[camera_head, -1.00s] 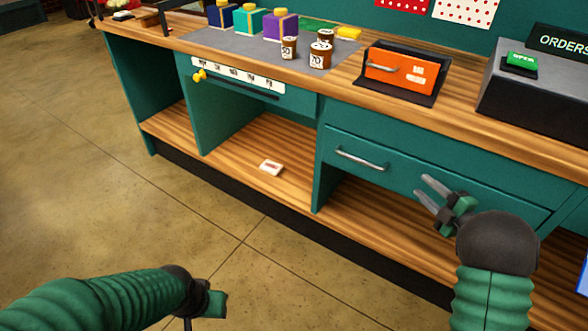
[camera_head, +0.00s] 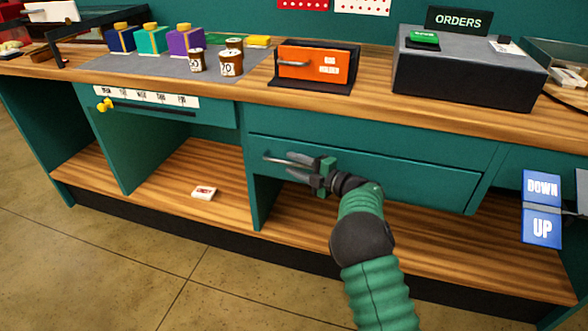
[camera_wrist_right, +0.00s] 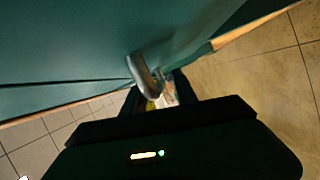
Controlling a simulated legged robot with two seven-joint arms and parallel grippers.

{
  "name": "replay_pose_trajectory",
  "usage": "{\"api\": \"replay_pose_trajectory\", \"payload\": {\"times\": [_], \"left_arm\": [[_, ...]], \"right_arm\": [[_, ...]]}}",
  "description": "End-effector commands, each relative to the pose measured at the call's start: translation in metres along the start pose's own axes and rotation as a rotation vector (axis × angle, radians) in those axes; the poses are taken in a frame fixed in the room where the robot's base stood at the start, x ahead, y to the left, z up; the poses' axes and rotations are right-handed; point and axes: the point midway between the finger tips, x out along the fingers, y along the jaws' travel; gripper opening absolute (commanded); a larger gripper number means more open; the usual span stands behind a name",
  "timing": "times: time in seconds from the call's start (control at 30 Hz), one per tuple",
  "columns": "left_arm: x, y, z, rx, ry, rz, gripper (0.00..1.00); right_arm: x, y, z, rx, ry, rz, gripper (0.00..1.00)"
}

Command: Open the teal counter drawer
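The handle also shows in the right wrist view (camera_wrist_right: 143,76), just ahead of the gripper. My right gripper (camera_head: 296,167) is at the handle, with its two fingers apart, one above the other. I cannot tell whether they touch the handle. My left gripper is out of view.
An open shelf (camera_head: 440,240) lies below the drawer. A blue DOWN/UP sign (camera_head: 542,187) is at the right. An orange box (camera_head: 310,62), jars, and a grey ORDERS register (camera_head: 465,78) stand on the countertop. A small white card (camera_head: 204,192) lies on the left shelf.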

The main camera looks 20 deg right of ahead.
Motion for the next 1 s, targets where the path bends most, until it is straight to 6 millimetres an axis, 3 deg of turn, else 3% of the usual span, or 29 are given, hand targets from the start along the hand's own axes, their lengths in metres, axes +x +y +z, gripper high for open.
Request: {"api": "replay_pose_trajectory", "payload": {"times": [0.3, 0.57, 1.0], "left_arm": [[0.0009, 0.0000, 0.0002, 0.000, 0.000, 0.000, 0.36], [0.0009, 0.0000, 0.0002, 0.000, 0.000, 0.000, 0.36], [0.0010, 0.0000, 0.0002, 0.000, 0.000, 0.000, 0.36]], "right_arm": [[0.0045, 0.0008, -0.0002, 0.001, -0.001, 0.001, 0.33], [0.0042, 0.0004, 0.0000, 0.001, -0.001, 0.000, 0.00], [0.0040, -0.0009, 0.0004, 0.002, -0.001, -0.002, 0.00]]}}
